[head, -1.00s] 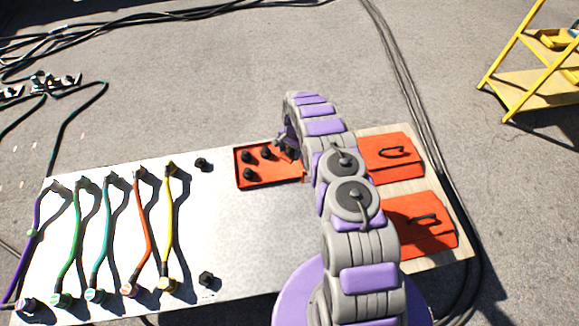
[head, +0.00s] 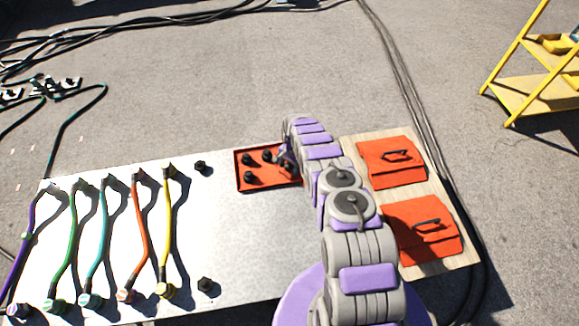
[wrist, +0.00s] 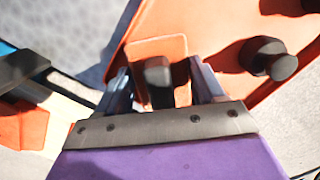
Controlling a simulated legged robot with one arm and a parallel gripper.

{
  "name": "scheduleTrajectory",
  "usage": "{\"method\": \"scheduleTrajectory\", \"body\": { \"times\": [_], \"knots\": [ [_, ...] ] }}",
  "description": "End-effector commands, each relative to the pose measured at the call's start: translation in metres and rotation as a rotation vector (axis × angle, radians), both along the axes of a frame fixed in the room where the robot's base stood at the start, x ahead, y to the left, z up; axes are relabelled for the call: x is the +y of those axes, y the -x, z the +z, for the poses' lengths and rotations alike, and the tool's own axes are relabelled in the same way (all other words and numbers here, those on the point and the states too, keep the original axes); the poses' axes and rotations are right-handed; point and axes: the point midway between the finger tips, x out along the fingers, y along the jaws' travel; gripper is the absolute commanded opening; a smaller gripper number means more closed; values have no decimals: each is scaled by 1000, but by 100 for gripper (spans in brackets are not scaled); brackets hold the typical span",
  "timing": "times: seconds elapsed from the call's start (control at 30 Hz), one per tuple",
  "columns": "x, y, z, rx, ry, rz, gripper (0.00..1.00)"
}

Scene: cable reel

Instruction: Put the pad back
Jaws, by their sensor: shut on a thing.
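The orange tray (head: 238,172) lies on the white metal table's far right part, with several black knobs on it. My gripper (head: 287,158) is low over the tray's right side in the head view. In the wrist view, my gripper (wrist: 160,88) has its fingers on both sides of a black knob (wrist: 158,82) that stands on a small orange square pad (wrist: 152,48); it is shut on this. The tray (wrist: 225,85) lies beyond and to the right there, with another black knob (wrist: 268,58). Whether the pad touches the tray is unclear.
Two orange cases with black handles (head: 392,162) (head: 430,228) lie on a wooden board (head: 455,215) right of my arm. Several coloured cables (head: 168,215) lie across the table's left side. A yellow step ladder (head: 520,90) stands at the upper right. Black cables lie on the ground.

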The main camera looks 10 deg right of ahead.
Motion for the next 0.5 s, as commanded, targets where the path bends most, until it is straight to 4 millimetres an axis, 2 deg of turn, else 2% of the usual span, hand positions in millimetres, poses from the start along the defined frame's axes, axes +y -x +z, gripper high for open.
{"method": "scheduleTrajectory", "body": {
  "times": [0.03,0.3,0.5],
  "knots": [
    [0,0,0,0,0,0,69],
    [-2,0,0,1,-3,-1,94],
    [-1,0,0,1,-2,-1,94]
  ]
}}
